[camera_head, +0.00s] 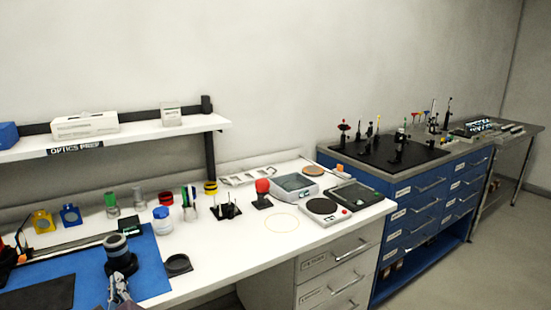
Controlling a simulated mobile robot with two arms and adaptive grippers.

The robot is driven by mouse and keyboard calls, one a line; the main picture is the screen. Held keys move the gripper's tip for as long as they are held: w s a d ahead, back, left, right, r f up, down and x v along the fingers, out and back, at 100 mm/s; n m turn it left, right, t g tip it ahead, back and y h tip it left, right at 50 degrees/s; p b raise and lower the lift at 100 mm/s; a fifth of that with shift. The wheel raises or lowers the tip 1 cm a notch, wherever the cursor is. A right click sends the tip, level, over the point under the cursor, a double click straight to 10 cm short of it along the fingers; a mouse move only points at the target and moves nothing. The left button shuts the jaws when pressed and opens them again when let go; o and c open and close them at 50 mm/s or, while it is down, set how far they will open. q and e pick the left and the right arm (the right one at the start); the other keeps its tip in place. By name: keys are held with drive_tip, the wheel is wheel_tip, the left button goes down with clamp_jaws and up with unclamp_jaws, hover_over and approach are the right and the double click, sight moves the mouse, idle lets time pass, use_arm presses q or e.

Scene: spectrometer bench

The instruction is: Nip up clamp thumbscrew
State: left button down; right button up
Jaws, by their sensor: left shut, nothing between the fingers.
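My left gripper (118,287) shows at the bottom edge, over the blue mat (150,275). It is shut and holds nothing. Just beyond it on the mat stands a dark round mount with a grey ring (117,248), upright. I cannot make out a clamp thumbscrew on it; parts this small do not resolve. Several post-mounted optics (366,142) stand on the black breadboard (415,155) of the blue bench, far right of the gripper. My right gripper is not in view.
A shallow black cap (178,264) lies at the mat's right edge. Bottles, including a white jar with a blue lid (162,220), stand behind. A hotplate (322,207) and a balance (295,188) are at right. The white bench front right of the mat is clear. A shelf (150,134) overhangs the back.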

use_arm(q)
drive_tip(key=shift+d+f, duration=0.25)
drive_tip(key=shift+f, duration=0.1)
